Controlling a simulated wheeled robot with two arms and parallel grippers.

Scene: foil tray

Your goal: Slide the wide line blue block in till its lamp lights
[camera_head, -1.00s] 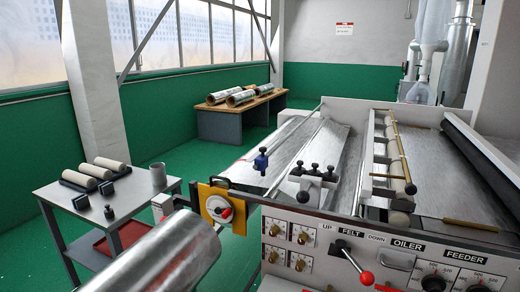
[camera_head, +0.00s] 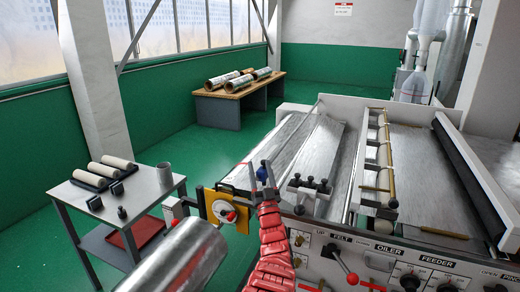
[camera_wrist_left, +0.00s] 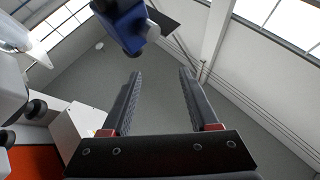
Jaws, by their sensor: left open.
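The blue block (camera_head: 262,172) sits at the left edge of the machine's sloping steel bed in the head view. In the left wrist view it shows as a blue body with a dark part (camera_wrist_left: 130,25), beyond the fingertips and left of the gap's middle. My left gripper (camera_head: 261,175) has its fingers close to the block, partly covering it. In the wrist view the left gripper (camera_wrist_left: 160,75) is open, with nothing between its fingers. I cannot make out a lamp. My right gripper is out of view.
A black-knobbed white bracket (camera_head: 307,190) stands close right of the block. A yellow plate with a red knob (camera_head: 222,207) is at the left, near my arm. A shiny cylinder (camera_head: 185,260) lies in the foreground. A side table (camera_head: 150,190) stands left.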

